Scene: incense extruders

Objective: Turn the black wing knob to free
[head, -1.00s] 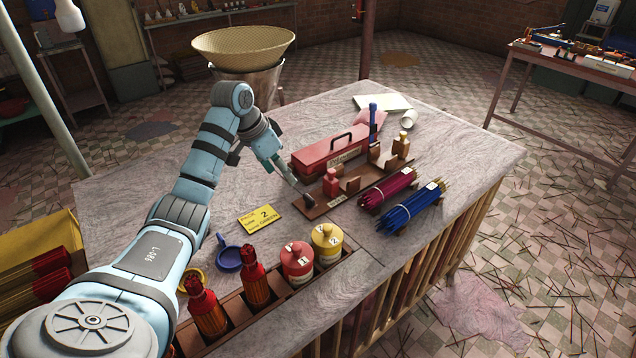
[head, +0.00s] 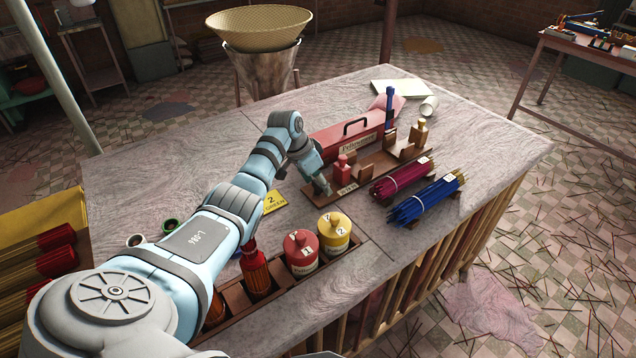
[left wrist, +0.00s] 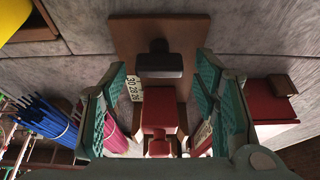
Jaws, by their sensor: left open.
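The black wing knob (left wrist: 160,62) stands near the end of a brown wooden board (left wrist: 125,35) in the left wrist view. My left gripper (left wrist: 160,78) is open, with its green ribbed fingers on either side of the knob and clear gaps to it. In the head view my left gripper (head: 322,184) is at the near left end of the board (head: 376,178) and hides the knob. A small red block (head: 342,172) stands on the board beside the gripper. It also shows in the left wrist view (left wrist: 160,118). My right gripper is out of view.
A red box with a black handle (head: 352,136) stands just behind the board. Magenta (head: 405,178) and blue (head: 425,200) stick bundles lie to the right. Red (head: 301,254) and yellow (head: 334,233) jars stand in front. The table's left back is clear.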

